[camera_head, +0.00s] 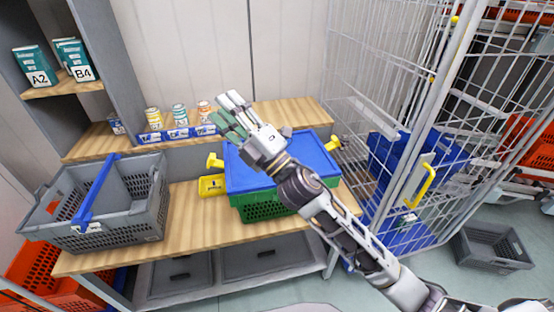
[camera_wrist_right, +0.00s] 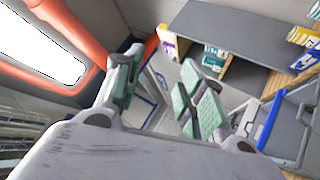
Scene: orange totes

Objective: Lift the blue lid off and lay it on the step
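The blue lid (camera_head: 312,160) lies flat on the green crate (camera_head: 265,207) on the wooden workbench. Yellow handles stick out at its left (camera_head: 214,161) and right (camera_head: 333,143) ends. My right gripper (camera_head: 228,113) is above the lid's back left part, pointing away toward the wall, and hides part of the lid. In the right wrist view its fingers (camera_wrist_right: 163,85) are apart with nothing between them. A raised wooden step (camera_head: 290,114) runs along the back of the bench, behind the lid. My left gripper is not in view.
A grey crate (camera_head: 142,208) with a blue bar stands on the bench's left. Several cans (camera_head: 179,114) stand on the step at left, behind blue labels. A small yellow bin (camera_head: 211,185) sits beside the green crate. A wire cage (camera_head: 375,70) stands at right. The step's right part looks clear.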

